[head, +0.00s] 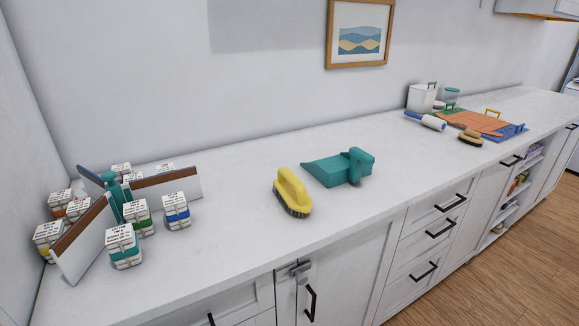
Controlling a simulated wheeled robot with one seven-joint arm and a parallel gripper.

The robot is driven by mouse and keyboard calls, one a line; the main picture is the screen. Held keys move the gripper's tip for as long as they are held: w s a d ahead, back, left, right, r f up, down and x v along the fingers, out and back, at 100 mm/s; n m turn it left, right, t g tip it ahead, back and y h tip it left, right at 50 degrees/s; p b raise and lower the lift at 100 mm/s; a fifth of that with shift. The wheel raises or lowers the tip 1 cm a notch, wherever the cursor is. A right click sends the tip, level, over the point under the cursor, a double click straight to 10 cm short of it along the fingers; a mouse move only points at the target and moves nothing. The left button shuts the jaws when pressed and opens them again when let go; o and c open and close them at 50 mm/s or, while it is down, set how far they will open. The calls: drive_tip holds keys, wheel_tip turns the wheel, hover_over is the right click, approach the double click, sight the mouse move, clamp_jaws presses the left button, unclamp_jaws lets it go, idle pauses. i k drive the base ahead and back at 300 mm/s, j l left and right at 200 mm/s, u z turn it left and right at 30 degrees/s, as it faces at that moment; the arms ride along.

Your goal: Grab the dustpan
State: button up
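The dustpan (340,169) is teal and lies on the white countertop (240,190), near the middle of the head view. Its flat scoop edge points left and its rounded handle (360,161) is at the right end. A yellow-handled scrub brush (292,192) stands just to its left and nearer the front edge, apart from it. My gripper is not in the head view, so I cannot see its state.
Several small labelled boxes (176,212) and dividers (165,187) crowd the counter's left end. A lint roller (426,120), a wooden brush (471,137), colored mats (480,122) and white container (421,98) are farther right. Drawers with black handles (450,203) line the front.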

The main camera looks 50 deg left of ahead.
sight(352, 165)
drive_tip(key=u, duration=1.3)
drive_tip(key=i+l+u, duration=0.1)
drive_tip(key=i+u, duration=0.15)
drive_tip(key=i+l+u, duration=0.15)
drive_tip(key=i+u, duration=0.15)
drive_tip(key=i, duration=0.15)
